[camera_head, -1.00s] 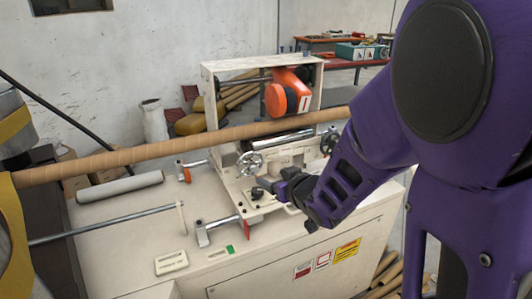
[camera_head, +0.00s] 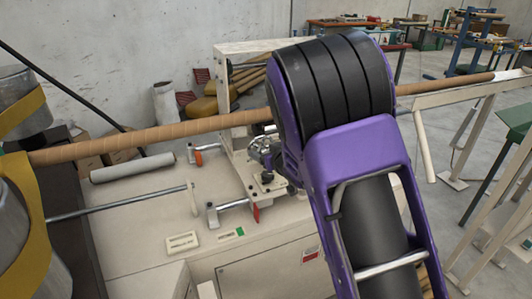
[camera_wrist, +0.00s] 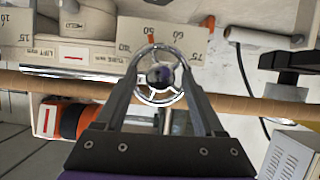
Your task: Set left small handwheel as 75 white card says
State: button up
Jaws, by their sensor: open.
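The small chrome handwheel (camera_wrist: 160,98) faces me in the wrist view, with spokes and a dark hub. My gripper (camera_wrist: 160,74) is open, one dark finger on each side of the wheel; I cannot tell whether they touch the rim. Behind the wheel is a pale scale plate (camera_wrist: 185,40) with figures including 50 and 75. An orange mark (camera_wrist: 151,40) shows below the 50. In the head view my gripper (camera_head: 268,155) is at the winder's front, and my arm hides much of the machine. A small white card (camera_head: 182,242) lies on the bench, its print too small to read.
A long brown tube (camera_head: 150,138) crosses above the bench and also runs behind the wheel in the wrist view. The bench's front left is mostly clear.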

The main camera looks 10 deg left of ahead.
grip_shut()
dwell(0.3)
jog(key=shift+d, duration=0.1)
jog(key=shift+w+d+m+g+y+p, duration=0.15)
jog(key=shift+m+g+y+p, duration=0.3)
jog(key=shift+m, duration=0.35)
jog(key=m+y, duration=0.2)
jog(key=m, duration=0.1)
jog(key=shift+d+f, duration=0.1)
jog(key=m+y, duration=0.2)
jog(key=m, duration=0.1)
jog(key=shift+f+g, duration=0.1)
jog(key=shift+g, duration=0.25)
jog(key=shift+f+m+y, duration=0.15)
jog(key=shift+m+y, duration=0.8)
jog(key=shift+m, duration=1.05)
